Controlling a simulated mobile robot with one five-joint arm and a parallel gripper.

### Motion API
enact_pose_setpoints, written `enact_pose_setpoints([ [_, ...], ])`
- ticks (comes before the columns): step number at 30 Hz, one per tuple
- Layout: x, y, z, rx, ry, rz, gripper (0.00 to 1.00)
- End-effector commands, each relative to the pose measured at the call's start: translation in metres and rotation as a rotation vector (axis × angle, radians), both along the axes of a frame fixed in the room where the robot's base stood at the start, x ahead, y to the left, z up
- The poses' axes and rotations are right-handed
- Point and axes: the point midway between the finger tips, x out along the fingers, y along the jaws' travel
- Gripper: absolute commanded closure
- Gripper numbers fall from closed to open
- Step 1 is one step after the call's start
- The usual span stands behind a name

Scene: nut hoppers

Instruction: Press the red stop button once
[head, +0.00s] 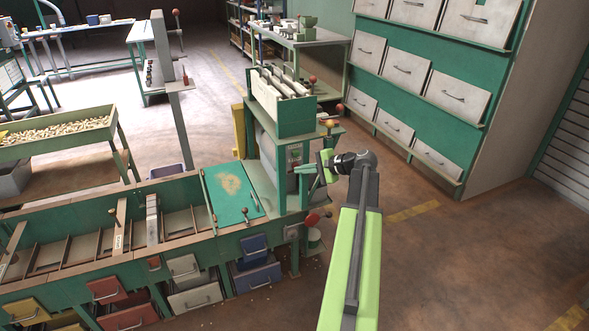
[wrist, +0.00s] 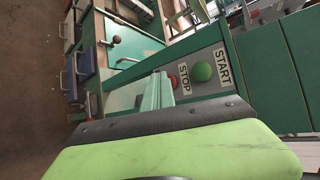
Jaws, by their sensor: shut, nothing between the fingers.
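The red stop button (wrist: 173,82) sits on a grey panel, beside the STOP label (wrist: 184,78). My gripper (wrist: 160,78) is shut and empty. In the wrist view its fingertips appear just left of the red button and partly overlap its edge; whether they touch it I cannot tell. The green start button (wrist: 202,72) is right of the STOP label, with the START label (wrist: 222,66) beyond it. In the head view my gripper (head: 308,169) points left at the machine's front panel (head: 295,155); the buttons are too small there to make out clearly.
A green bench (head: 232,190) with a ball-topped lever and divided bins lies left of the machine. A red-knobbed handle (head: 312,219) sticks out below my gripper. A drawer cabinet (head: 420,75) stands behind at right. The floor at right is clear.

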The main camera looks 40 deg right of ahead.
Motion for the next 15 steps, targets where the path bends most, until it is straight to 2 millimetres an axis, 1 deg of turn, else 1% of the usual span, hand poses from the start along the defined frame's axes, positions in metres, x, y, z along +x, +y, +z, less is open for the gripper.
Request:
enact_pose_setpoints([
  [5,-0.001,0.001,0.000,0.000,0.000,0.000,1.00],
  [15,-0.016,0.008,0.000,0.000,0.000,0.001,1.00],
])
